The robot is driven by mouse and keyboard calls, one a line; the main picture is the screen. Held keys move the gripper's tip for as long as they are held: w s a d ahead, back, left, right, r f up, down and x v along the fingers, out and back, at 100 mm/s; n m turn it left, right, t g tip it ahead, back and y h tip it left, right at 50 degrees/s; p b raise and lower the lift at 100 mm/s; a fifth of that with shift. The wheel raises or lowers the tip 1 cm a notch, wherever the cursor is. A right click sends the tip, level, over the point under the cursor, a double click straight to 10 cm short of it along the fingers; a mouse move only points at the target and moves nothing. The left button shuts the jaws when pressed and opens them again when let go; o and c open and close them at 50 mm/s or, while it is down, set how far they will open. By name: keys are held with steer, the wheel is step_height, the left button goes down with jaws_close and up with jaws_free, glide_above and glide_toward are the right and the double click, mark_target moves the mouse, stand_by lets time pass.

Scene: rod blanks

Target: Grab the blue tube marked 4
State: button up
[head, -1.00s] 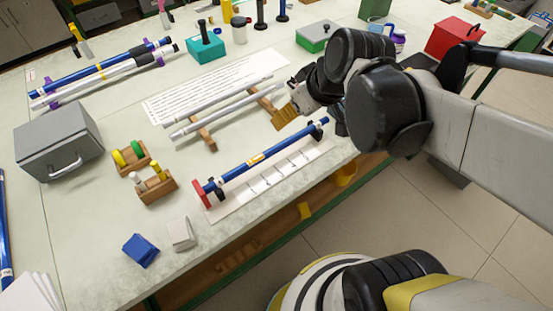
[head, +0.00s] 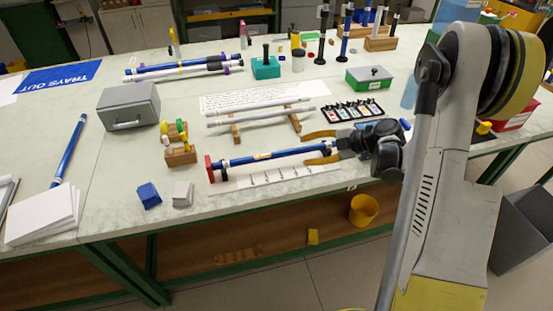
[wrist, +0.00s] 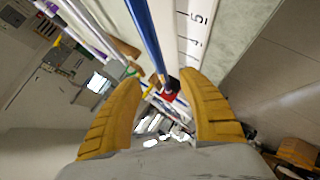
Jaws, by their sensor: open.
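A blue tube (head: 240,161) with white and yellow bands lies along a white marked strip (head: 275,179), its left end at a red stop (head: 209,169). I cannot read a 4 on any tube. My gripper (head: 306,148) is open and empty near this tube's right end, with one yellow finger beyond the tube and one overlapping its right part in the head view. I see no contact.
Grey tubes (head: 262,113) rest on wooden supports just behind. More blue tubes lie at the back left (head: 160,70), and one lies at the far left (head: 70,150). A grey box (head: 128,105) and small wooden racks (head: 181,156) stand left. A black tray with coloured pieces (head: 358,111) lies right.

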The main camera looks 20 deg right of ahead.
mark_target(282, 154)
steer(key=b+x, duration=0.1)
steer(key=x, duration=0.3)
steer(key=shift+w+a+f, duration=0.15)
steer(key=shift+a+f, duration=0.05)
steer(key=shift+f, duration=0.05)
steer(key=b+x, duration=0.2)
steer(key=x, duration=0.3)
steer(key=shift+w+a+b, duration=0.25)
steer(key=shift+a+b, duration=0.1)
steer(key=shift+b, duration=0.05)
jaws_close()
